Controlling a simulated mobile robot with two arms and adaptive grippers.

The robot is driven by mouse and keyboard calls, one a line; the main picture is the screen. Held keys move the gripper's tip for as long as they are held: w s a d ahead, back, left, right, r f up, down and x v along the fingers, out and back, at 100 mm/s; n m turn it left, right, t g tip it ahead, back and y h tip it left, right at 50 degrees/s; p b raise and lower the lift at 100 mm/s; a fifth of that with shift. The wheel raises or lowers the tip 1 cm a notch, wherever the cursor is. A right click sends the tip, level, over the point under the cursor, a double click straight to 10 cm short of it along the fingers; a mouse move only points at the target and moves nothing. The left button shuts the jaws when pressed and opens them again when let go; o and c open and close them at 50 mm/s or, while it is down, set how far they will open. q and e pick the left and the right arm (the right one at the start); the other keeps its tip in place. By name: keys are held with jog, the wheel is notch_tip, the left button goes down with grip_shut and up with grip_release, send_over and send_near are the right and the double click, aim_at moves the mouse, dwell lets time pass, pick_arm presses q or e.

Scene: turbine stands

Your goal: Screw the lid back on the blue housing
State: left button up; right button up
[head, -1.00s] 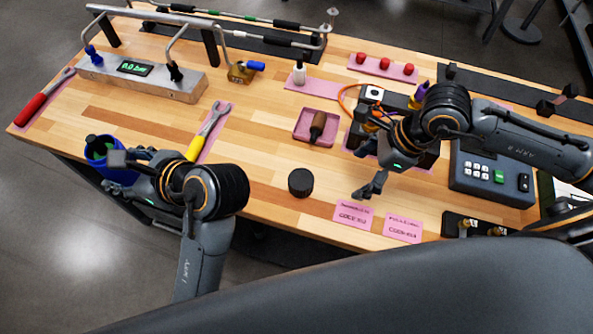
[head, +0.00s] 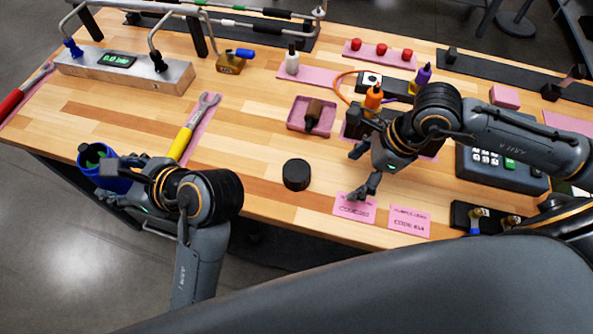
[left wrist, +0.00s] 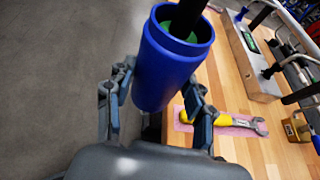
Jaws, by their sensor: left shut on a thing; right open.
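The blue housing (head: 112,183) is a blue cylinder with an open top and green inside, at the left beyond the table's front edge. My left gripper (head: 116,172) is shut on it. In the left wrist view the housing (left wrist: 165,75) sits between the two fingers, and a dark rod-like shape shows in its mouth. A round black lid (head: 297,175) lies on the table near the front edge, in the middle. My right gripper (head: 362,170) is open and empty, to the right of the lid and apart from it.
A yellow wrench (head: 185,138) lies between housing and lid. A pink tray (head: 291,122) with a brown-handled tool is behind the lid. Pink code cards (head: 409,221) lie at the front right. An orange bottle (head: 373,97) stands behind my right gripper. The table around the lid is clear.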

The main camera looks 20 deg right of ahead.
aim_at(296, 169)
pick_arm(q)
jog(key=shift+r+p, duration=0.35)
jog(key=shift+r, duration=0.05)
pick_arm(e)
jog(key=shift+w+a+r, duration=0.1)
jog(key=shift+w+a, duration=0.2)
jog(key=shift+a, duration=0.25)
pick_arm(q)
jog(key=shift+r+p, duration=0.9)
pick_arm(e)
jog(key=a, duration=0.1)
jog(key=w+a, duration=0.2)
jog(key=a, duration=0.1)
jog(key=shift+a, duration=0.1)
pick_arm(q)
jog(key=shift+r, duration=0.2)
pick_arm(e)
jog(key=shift+w+a, duration=0.3)
jog(key=shift+a, duration=0.4)
